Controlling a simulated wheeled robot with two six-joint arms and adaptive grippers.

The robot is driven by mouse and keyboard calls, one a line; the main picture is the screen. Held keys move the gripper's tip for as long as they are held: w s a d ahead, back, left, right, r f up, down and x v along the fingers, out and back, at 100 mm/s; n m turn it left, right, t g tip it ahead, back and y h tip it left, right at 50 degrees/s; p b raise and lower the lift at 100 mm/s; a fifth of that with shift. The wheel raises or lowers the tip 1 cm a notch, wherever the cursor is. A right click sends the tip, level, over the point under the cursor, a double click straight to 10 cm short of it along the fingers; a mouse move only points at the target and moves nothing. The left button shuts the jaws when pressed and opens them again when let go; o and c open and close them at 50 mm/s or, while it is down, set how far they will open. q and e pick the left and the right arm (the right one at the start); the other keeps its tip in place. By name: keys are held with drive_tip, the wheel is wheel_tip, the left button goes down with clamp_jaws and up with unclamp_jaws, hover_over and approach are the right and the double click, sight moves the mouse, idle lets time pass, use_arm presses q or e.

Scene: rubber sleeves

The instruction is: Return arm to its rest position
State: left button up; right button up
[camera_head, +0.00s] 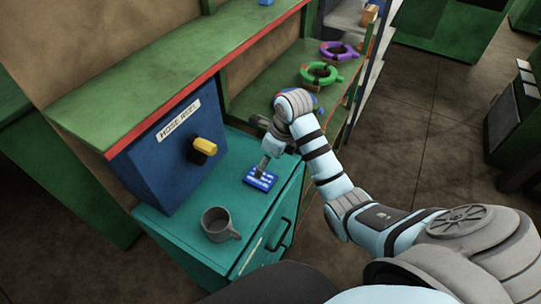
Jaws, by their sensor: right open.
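My right arm (323,165) comes in from the lower right and reaches over the teal cabinet. My right gripper (264,168) is at its end, pointing down just above a small blue block with white marks (260,179) on the cabinet top. The gripper is small in the view; its jaws are open. Whether it touches the block I cannot tell. My left gripper does not show.
A grey mug (217,224) stands on the teal cabinet (180,228). Behind is a blue box labelled "HOSE REEL" (165,150) with a yellow-ended knob (207,146). Green shelves (262,95) hold purple (339,51) and green rings (319,74). Floor at right (430,120) is clear.

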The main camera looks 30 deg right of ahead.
drive_tip(key=v, duration=0.2)
drive_tip(key=shift+r, duration=0.4)
drive_tip(key=shift+s, duration=0.1)
